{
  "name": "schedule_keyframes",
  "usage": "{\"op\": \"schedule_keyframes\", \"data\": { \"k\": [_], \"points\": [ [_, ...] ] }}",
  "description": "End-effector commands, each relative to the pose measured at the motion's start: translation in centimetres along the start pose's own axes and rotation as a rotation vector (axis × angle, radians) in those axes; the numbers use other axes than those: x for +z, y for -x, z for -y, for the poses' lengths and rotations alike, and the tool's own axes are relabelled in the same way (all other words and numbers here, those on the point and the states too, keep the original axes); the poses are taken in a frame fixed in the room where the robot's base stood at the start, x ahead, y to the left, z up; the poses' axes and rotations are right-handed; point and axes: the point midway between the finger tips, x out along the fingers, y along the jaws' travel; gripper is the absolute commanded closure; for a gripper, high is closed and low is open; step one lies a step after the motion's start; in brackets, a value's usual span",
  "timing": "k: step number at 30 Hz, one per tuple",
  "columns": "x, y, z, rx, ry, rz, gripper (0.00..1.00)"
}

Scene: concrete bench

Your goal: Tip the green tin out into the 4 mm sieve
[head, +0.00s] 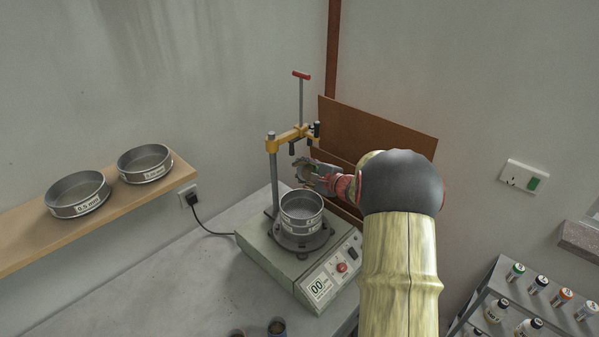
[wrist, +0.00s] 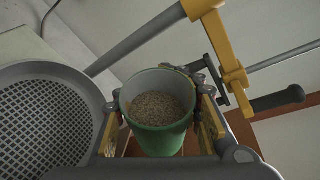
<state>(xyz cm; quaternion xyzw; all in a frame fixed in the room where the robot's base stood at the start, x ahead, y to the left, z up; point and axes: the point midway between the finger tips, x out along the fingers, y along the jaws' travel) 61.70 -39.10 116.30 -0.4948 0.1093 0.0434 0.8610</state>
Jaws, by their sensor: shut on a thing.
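The green tin (wrist: 160,140) stands roughly upright in the wrist view, with its mouth up and a pale brown grainy fill inside. My gripper (wrist: 163,112) is shut on it, with a finger at either side. In the head view my gripper (head: 310,172) is just behind and right of the sieve stack; the tin cannot be made out clearly there. The top sieve (head: 300,218), its label small and seemingly 4 mm, sits on the shaker. Its coarse mesh shows left of the tin in the wrist view (wrist: 42,125), with no tin contents visible on it.
The shaker (head: 318,287) has a post and a yellow clamp arm (head: 288,138) close above my gripper. Two more sieves (head: 78,208) (head: 146,177) rest on a wooden shelf at left. A bottle rack (head: 492,300) stands at lower right. The bench left of the shaker is clear.

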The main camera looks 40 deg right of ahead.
Motion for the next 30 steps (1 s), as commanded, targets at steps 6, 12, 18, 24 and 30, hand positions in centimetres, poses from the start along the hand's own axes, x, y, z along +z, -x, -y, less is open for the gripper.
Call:
{"op": "schedule_keyframes", "data": {
  "k": [6, 12, 18, 24, 30],
  "points": [
    [-0.11, -0.07, -0.17, -0.017, 0.041, -0.001, 1.00],
    [-0.12, -0.08, -0.22, -0.026, 0.062, -0.002, 1.00],
    [-0.16, -0.11, -0.33, -0.034, 0.080, -0.002, 1.00],
    [-0.16, -0.11, -0.39, -0.042, 0.099, -0.003, 1.00],
    [-0.18, -0.12, -0.50, -0.050, 0.119, -0.004, 1.00]
  ]
}}
